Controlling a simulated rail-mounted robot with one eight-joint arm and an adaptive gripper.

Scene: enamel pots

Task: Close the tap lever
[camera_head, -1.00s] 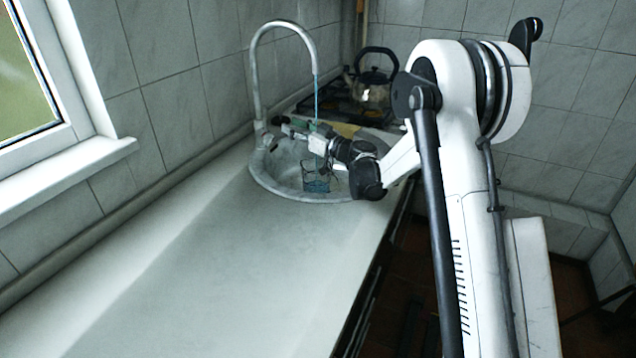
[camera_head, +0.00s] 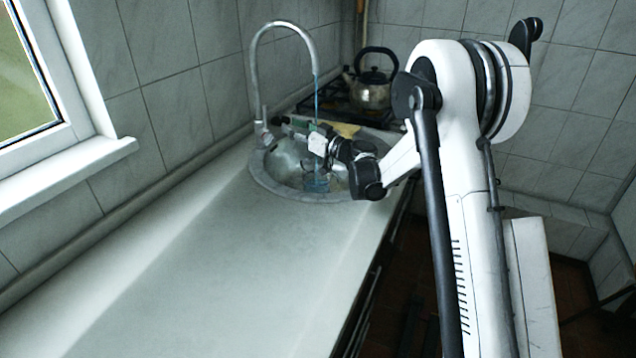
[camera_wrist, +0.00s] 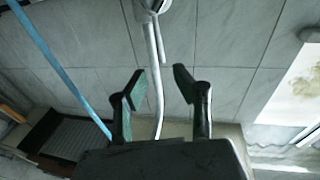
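The tap (camera_head: 259,92) is a tall curved spout at the sink's far left side. A blue water stream (camera_head: 317,95) falls from its end; it also crosses the left of the wrist view (camera_wrist: 55,60). A short thin lever (camera_head: 264,112) stands about upright beside the tap's base. In the wrist view, the thin lever (camera_wrist: 161,45) lies alongside the spout (camera_wrist: 156,100). My gripper (camera_head: 285,126) is near the tap base, over the sink. Its fingers (camera_wrist: 159,85) are apart, with the spout showing between them; contact with the lever cannot be told.
The round sink (camera_head: 262,184) holds a glass (camera_head: 317,183) under the stream. A kettle (camera_head: 371,92) stands on the stove behind, with a yellow cloth (camera_head: 346,130) by the sink's back edge. The worktop (camera_head: 200,265) in front is clear. A tiled wall and window border the left.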

